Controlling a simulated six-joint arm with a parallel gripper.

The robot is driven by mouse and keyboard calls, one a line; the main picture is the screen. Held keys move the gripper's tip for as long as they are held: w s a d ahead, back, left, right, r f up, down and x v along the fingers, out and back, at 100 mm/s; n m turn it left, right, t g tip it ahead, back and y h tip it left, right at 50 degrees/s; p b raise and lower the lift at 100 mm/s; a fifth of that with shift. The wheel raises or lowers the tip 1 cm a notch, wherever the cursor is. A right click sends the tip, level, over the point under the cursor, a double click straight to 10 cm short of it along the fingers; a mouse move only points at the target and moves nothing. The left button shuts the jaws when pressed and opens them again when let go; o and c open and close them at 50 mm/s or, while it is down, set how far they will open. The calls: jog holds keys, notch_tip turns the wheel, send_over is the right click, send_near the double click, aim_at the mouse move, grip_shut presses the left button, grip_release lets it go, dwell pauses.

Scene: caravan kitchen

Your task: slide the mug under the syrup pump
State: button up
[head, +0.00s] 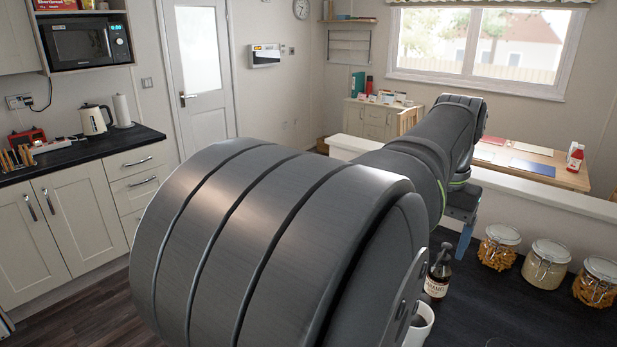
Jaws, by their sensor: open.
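The syrup bottle (437,279) is dark with a pale caramel label and a black pump on top. It stands upright on the dark counter at the lower right, and my arm hides part of its left side. The white mug (424,325) is nearer the camera, just below the bottle in the picture. My arm covers its left part, and its inside looks dark. I cannot tell how far the mug is from the pump's spout. My gripper (465,242) shows only in part, beyond the bottle and up to its right. It is open, with no object visible in it.
Several glass jars of dry food (547,264) line the counter's right side. A low white wall (540,208) runs behind them. The dark counter (500,305) is clear between the bottle and the jars.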

aim_at(422, 305)
jog(key=f, duration=0.4)
jog(key=w+d+f, duration=0.1)
jog(key=f, duration=0.9)
jog(key=shift+w+d, duration=0.35)
grip_shut()
notch_tip(422, 305, down, 10)
jog(key=shift+r, duration=0.25)
jog(key=shift+w+d, duration=1.2)
jog(key=shift+w, duration=0.05)
